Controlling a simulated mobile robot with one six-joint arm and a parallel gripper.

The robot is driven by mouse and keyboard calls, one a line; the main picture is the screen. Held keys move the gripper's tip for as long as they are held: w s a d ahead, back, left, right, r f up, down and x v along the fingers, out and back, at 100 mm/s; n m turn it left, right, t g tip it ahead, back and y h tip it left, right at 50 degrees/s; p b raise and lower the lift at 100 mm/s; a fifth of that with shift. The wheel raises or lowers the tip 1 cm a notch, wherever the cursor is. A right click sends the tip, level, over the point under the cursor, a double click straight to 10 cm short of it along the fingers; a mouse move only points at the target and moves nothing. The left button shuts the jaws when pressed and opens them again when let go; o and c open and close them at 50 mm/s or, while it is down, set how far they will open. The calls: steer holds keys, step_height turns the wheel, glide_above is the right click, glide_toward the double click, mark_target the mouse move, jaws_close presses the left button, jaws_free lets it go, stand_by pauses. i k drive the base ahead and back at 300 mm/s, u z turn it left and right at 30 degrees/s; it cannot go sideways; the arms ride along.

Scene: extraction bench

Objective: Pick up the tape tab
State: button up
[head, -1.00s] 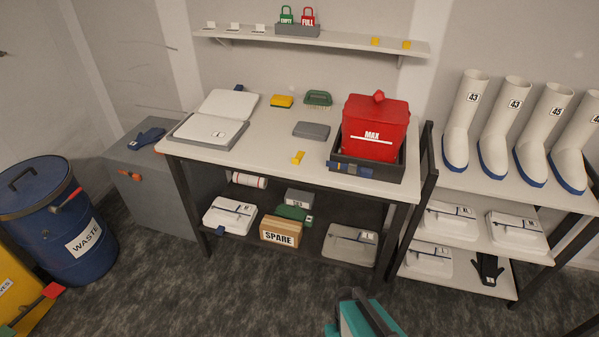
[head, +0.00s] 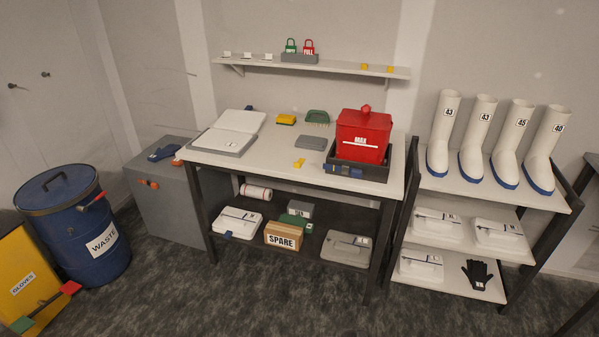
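A small yellow piece (head: 299,162) lies on the bench top (head: 262,158) near its front edge, left of the red MAX box (head: 362,138). It looks like a tape tab, but it is too small to be sure. Two similar small yellow pieces, a left one (head: 364,67) and a right one (head: 390,69), sit on the right end of the wall shelf (head: 330,67). My gripper is not in view.
A grey block (head: 312,142), a yellow sponge (head: 286,119) and a green brush (head: 317,117) lie behind the yellow piece. A boot rack (head: 560,202) stands right. A blue waste drum (head: 75,238) stands left. The floor (head: 240,300) in front is clear.

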mark_target(300, 161)
steer(key=z, duration=0.55)
steer(key=k, duration=0.2)
steer(key=u, duration=2.45)
steer(key=i, duration=2.6)
